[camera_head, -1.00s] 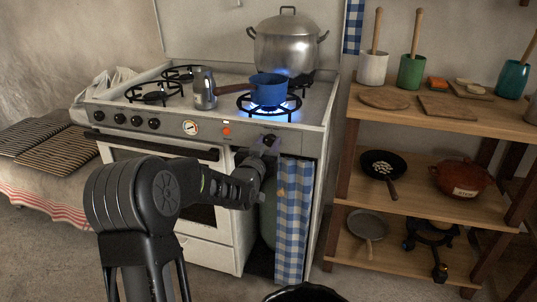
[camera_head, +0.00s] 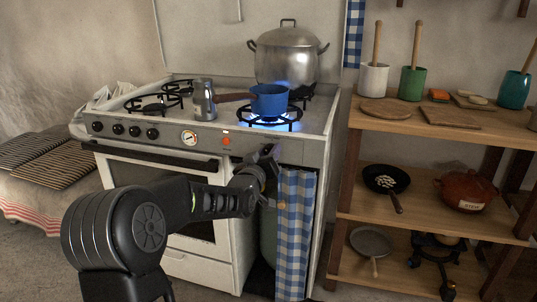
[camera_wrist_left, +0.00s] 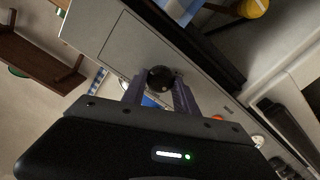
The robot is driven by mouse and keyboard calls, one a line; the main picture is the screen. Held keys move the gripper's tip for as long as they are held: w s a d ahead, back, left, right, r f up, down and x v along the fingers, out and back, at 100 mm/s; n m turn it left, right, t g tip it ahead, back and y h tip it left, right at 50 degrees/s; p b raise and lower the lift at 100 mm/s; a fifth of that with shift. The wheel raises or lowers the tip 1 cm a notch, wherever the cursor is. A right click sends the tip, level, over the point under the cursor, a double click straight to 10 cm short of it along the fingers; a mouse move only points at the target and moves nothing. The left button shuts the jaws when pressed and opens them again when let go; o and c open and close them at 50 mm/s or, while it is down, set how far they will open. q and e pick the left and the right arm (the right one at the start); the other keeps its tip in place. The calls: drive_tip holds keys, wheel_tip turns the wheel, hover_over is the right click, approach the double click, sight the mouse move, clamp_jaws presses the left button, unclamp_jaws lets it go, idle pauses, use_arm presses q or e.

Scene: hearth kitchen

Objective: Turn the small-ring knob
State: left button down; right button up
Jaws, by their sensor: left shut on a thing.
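My left gripper (camera_head: 268,156) is at the right end of the stove's front panel. In the left wrist view, a round black knob (camera_wrist_left: 160,78) sits between the two fingers of the left gripper (camera_wrist_left: 160,92), which is shut on it. In the head view the gripper hides this knob. Several other black knobs (camera_head: 118,129) stand in a row at the panel's left end. I cannot read any marks telling which ring the held knob serves. My right gripper is not in view.
A blue pan (camera_head: 270,100) stands on the front right burner with a blue flame under it. A checked cloth (camera_head: 295,230) hangs below the panel. Wooden shelves (camera_head: 450,225) stand at right.

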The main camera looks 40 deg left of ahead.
use_arm(q)
drive_tip(key=c, duration=0.9)
unclamp_jaws()
drive_tip(key=shift+c, duration=0.2)
drive_tip(key=v, duration=0.7)
drive_tip(key=shift+s+d+p, duration=0.15)
drive_tip(key=shift+s+p, duration=0.2)
drive_tip(key=shift+p, duration=0.1)
